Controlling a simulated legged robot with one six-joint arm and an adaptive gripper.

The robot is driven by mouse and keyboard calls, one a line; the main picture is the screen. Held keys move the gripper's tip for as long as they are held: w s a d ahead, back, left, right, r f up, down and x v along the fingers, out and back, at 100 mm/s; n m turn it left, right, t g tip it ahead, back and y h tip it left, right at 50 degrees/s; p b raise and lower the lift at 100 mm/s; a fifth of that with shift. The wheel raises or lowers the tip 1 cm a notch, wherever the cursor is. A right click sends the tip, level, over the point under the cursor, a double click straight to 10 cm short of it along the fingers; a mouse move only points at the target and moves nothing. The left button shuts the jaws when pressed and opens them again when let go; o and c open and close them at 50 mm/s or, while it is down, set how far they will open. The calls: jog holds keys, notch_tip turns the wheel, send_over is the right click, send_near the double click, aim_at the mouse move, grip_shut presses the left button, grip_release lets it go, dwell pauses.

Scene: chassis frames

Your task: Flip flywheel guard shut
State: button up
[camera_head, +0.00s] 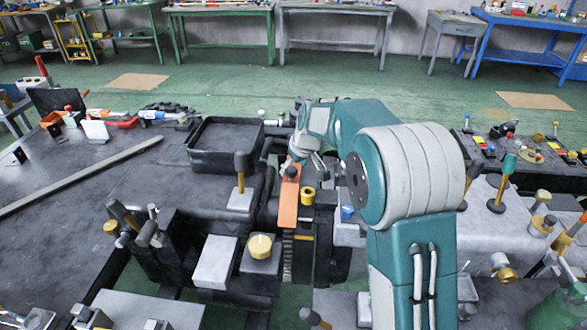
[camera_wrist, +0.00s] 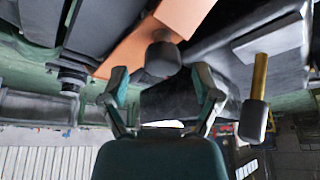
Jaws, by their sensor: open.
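The flywheel guard appears to be the orange plate (camera_head: 288,208) in the middle of the head view, with a dark round knob (camera_head: 291,171) at its far end. In the wrist view the orange plate (camera_wrist: 125,52) runs along the top, and the dark knob (camera_wrist: 162,60) sits ahead of the gap between my fingers. My gripper (camera_wrist: 162,88) is open and empty, its two fingertips apart on either side of the knob's line. In the head view my gripper (camera_head: 303,150) is small, partly hidden by my arm, and close to the knob. Contact cannot be told.
A black open bin (camera_head: 225,165) stands left of the plate. A lever with a yellow shaft (camera_head: 240,175) is nearby, and its like shows right of my fingers in the wrist view (camera_wrist: 258,95). A yellow knob (camera_head: 261,247) and a yellow ring (camera_head: 308,195) flank the plate.

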jog(key=v, duration=1)
jog(key=shift+s+d+r, duration=0.15)
jog(key=shift+d+r, duration=0.15)
jog(key=s+d+r+m+t+h, duration=0.1)
jog(key=s+d+r+m, duration=0.15)
jog(key=s, duration=0.65)
jog(key=s+d+r+m, duration=0.1)
jog(key=s+r, duration=0.2)
jog(key=s, duration=0.6)
jog(key=s+d+f+m, duration=0.1)
jog(key=s+f, duration=0.1)
jog(key=s, duration=0.6)
jog(key=s+d+f+m+t+h, duration=0.1)
jog(key=s+d+f+m, duration=0.1)
jog(key=s, duration=0.6)
jog(key=shift+s+f, duration=0.2)
jog(key=shift+f, duration=0.2)
